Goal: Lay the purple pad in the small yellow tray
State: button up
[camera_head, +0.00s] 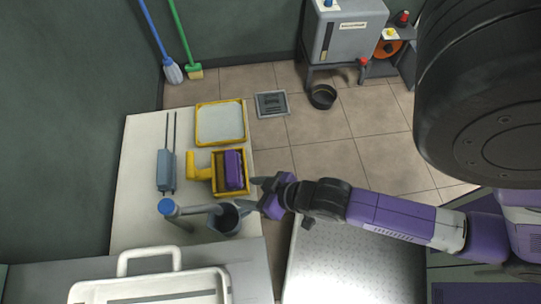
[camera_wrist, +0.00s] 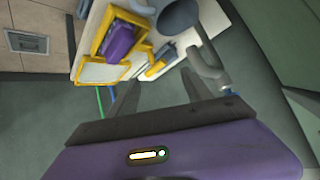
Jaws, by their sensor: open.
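The purple pad (camera_head: 234,168) is a thick block inside the small yellow tray (camera_head: 217,180) on the white table. It fills the right part of the tray, and a bare strip shows on its left. The pad (camera_wrist: 118,42) also shows inside the tray's yellow rim in the wrist view. Whether it rests fully flat I cannot tell. My gripper (camera_head: 251,192) is open and empty, just right of and below the tray in the head view, apart from the pad. Its spread fingers (camera_wrist: 160,88) show nothing between them in the wrist view.
A yellow-rimmed white tray (camera_head: 220,123) lies behind the small one. A yellow piece (camera_head: 198,172) sits at its left, beside a grey-blue tool (camera_head: 166,171). A dark funnel-like cup (camera_head: 226,219) and a blue-topped pipe (camera_head: 169,207) stand near my gripper. A metal surface (camera_head: 350,262) lies right.

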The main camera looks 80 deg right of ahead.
jog(key=s+a+r+n+t+y, duration=0.1)
jog(key=s+a+r+n+t, duration=0.1)
jog(key=r, duration=0.7)
jog(key=s+a+r+n+t, duration=0.2)
jog(key=s+a+r+t, duration=0.1)
jog(key=r, duration=0.7)
jog(key=shift+s+y, duration=0.4)
jog(key=shift+s, duration=0.25)
notch_tip(320, 180, up, 2)
jog(key=shift+r+p, duration=0.1)
jog(key=shift+p, duration=1)
